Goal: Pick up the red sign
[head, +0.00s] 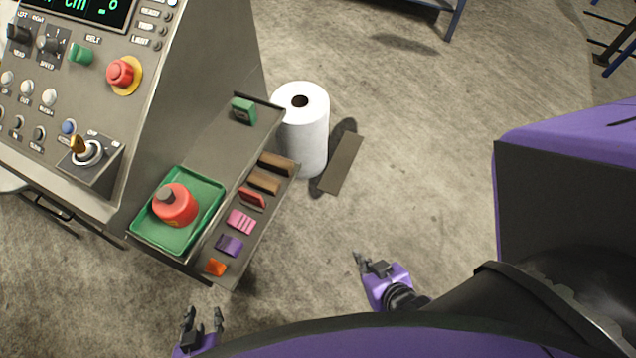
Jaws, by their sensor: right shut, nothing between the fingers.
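A small red sign (252,197) stands in a row of small coloured pieces along the outer edge of the grey side shelf (212,145), between a brown piece and a pink one. My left gripper (204,315) is at the bottom of the head view, below the shelf in the picture, with its fingers apart and nothing between them. My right gripper (361,262) is shut and empty over the floor, to the right of the shelf and well apart from the sign.
A green piece (243,110) stands at the shelf's far end. A white paper roll (306,135) stands behind the shelf. The control console (75,90) fills the upper left.

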